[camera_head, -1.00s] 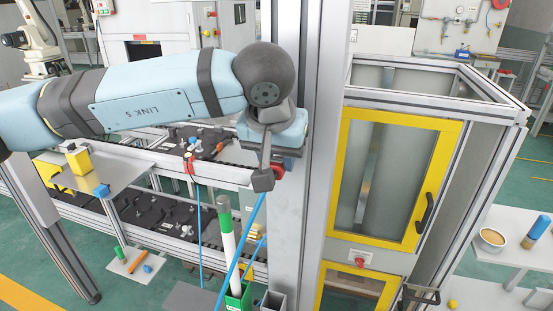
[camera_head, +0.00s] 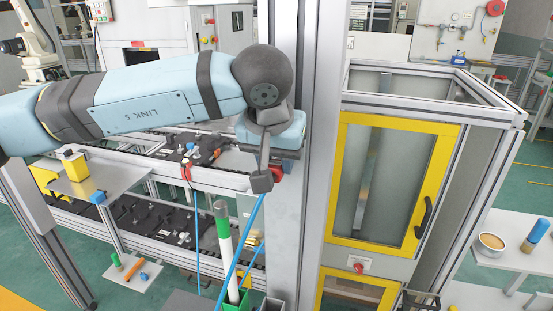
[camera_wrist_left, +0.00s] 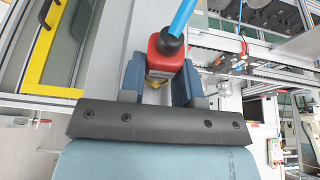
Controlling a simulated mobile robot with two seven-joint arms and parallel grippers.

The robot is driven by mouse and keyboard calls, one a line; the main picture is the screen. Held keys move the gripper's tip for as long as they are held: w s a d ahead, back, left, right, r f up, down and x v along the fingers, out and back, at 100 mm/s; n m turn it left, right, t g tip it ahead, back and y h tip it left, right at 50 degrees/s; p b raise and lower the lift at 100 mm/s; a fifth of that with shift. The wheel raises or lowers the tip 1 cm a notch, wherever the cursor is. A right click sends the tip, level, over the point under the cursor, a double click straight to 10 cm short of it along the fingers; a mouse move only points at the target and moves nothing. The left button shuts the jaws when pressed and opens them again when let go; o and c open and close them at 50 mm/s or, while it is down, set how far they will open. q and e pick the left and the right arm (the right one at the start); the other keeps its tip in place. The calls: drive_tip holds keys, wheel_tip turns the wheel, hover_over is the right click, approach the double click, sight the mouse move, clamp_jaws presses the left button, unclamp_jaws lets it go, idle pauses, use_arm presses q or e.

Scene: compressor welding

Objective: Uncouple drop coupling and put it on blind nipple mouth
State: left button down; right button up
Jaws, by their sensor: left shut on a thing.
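My left gripper (camera_head: 262,180) is beside the tall grey aluminium post, at the end of my blue-grey arm. In the left wrist view its two blue-grey fingers (camera_wrist_left: 160,76) are shut on the drop coupling (camera_wrist_left: 168,47), a red block with a black cap. A blue hose (camera_wrist_left: 182,17) runs up from the cap, and a brass part shows at the block's lower end. In the head view only a bit of the red coupling (camera_head: 277,173) shows beside the gripper. I cannot make out the blind nipple mouth, or whether the coupling touches anything at the post. My right gripper is not in view.
The grey post (camera_head: 313,130) stands close to my gripper. A yellow-framed cabinet door (camera_head: 333,185) is right of it. A green-and-white rod (camera_head: 224,238) stands below, by the hanging blue hoses. Racks with black trays (camera_head: 165,147) lie behind.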

use_arm(q)
drive_tip(key=c, duration=0.8)
unclamp_jaws()
drive_tip(key=shift+o, duration=0.2)
drive_tip(key=b+v, duration=0.1)
drive_tip(key=v, duration=1.2)
drive_tip(key=shift+s+r, duration=0.2)
drive_tip(key=shift+r, duration=0.2)
